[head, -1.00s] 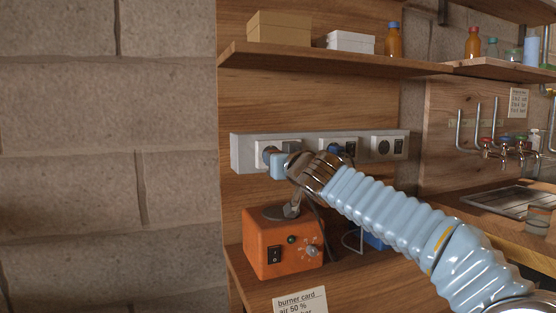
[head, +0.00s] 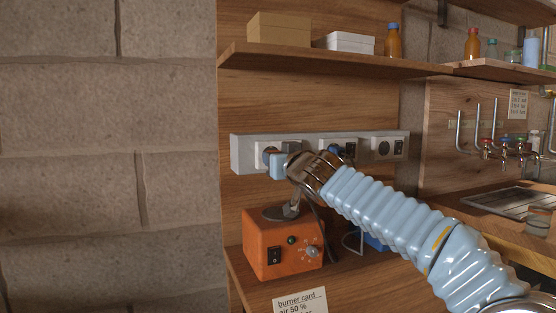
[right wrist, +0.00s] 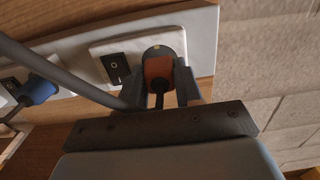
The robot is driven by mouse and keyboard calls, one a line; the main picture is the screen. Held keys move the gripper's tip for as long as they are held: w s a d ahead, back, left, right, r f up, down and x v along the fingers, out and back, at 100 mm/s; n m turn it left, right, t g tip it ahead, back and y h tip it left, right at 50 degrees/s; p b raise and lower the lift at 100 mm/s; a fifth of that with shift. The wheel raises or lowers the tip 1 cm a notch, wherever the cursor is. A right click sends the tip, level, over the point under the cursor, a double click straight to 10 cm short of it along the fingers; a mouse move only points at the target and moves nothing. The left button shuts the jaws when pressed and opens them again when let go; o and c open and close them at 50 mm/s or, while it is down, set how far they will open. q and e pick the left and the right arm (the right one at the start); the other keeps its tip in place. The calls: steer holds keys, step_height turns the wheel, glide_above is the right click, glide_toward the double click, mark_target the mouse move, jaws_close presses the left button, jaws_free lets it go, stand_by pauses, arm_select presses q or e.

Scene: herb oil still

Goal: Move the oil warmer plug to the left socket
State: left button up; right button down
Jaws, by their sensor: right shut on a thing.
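The orange plug (right wrist: 158,70) is between the two fingers of my right gripper (head: 279,164), which is shut on it. The plug is at the face of the left socket (head: 260,149), beside that socket's switch (right wrist: 115,68). I cannot tell how deep it sits. In the head view only a small reddish part of the plug (head: 269,154) shows. Its dark cord comes out between the fingers. The orange box with a knob (head: 283,243) stands on the shelf below. My left gripper is not in view.
A blue plug (head: 336,150) sits in the middle socket, also in the right wrist view (right wrist: 38,90). The right socket (head: 384,148) is empty. A grey cord (right wrist: 60,72) crosses the wrist view. A shelf (head: 330,61) with boxes and bottles runs above. Stone wall (head: 110,180) lies left.

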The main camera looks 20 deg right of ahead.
steer(key=shift+w, duration=0.45)
steer(key=c, duration=0.7)
jaws_free()
steer(key=shift+o, duration=0.2)
